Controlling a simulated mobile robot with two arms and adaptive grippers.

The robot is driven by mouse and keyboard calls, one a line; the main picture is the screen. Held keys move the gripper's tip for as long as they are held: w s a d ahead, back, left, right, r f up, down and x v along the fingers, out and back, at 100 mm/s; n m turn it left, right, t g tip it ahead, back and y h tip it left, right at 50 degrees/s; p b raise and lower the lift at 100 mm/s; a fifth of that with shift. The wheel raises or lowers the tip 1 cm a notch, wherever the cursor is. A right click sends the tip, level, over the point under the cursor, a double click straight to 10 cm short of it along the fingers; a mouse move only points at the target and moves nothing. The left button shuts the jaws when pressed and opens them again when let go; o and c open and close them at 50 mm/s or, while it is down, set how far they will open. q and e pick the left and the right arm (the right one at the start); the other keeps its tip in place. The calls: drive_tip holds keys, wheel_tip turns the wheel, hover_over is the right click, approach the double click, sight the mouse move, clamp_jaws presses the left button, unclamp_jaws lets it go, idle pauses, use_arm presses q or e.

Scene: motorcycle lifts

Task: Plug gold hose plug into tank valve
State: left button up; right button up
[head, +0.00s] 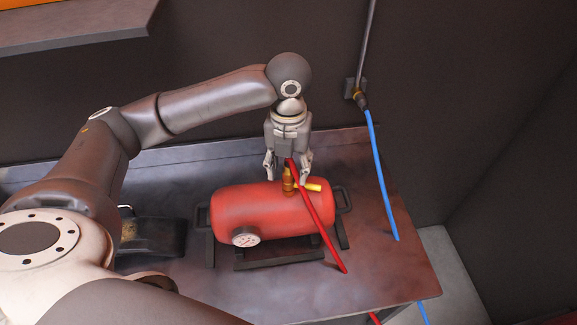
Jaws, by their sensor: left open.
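A red tank (245,208) lies on its side on the dark workbench. Gold fittings (288,182) stand on top of it, with a yellow lever or stub (312,187) pointing right. I cannot tell the gold hose plug from the tank valve at this size. My left gripper (287,173) points down just over the fittings, its fingers spread to either side of them. A red hose (318,222) starts between the fingers and runs down across the tank front to the bench. My right gripper is not in view.
The workbench (405,283) has a dark block-like item (150,237) left of the tank. A blue hose (378,165) hangs from a wall fitting (358,92) at the right and reaches the bench. A shelf (75,30) juts out at upper left.

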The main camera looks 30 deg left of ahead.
use_arm(q)
wheel_tip(320, 180, up, 12)
drive_tip(key=shift+f, duration=0.25)
idle(0.6)
